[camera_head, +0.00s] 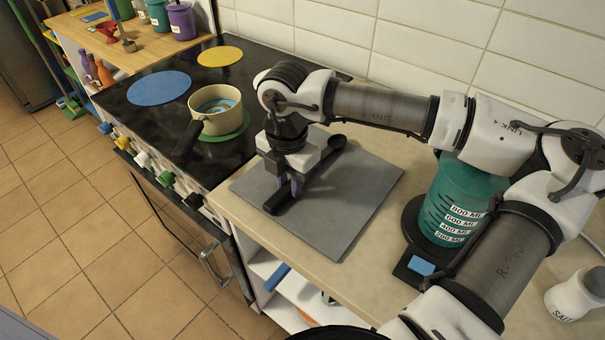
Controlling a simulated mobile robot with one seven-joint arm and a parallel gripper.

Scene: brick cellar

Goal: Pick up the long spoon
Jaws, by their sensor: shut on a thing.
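The long spoon (312,180) is black, with its bowl at the upper right and its thick handle end at the lower left. It is at the grey board (345,222) on the counter. My gripper (290,187) points down and is shut on the spoon's handle, around its middle. The fingers hide part of the handle. I cannot tell whether the spoon touches the board or is just above it.
To the left is a black stove (150,118) with a small pot (216,112) whose handle points toward the front. A green measuring jug (452,205) stands to the right, and a salt shaker (574,296) at the far right. A tiled wall (400,40) closes the back.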

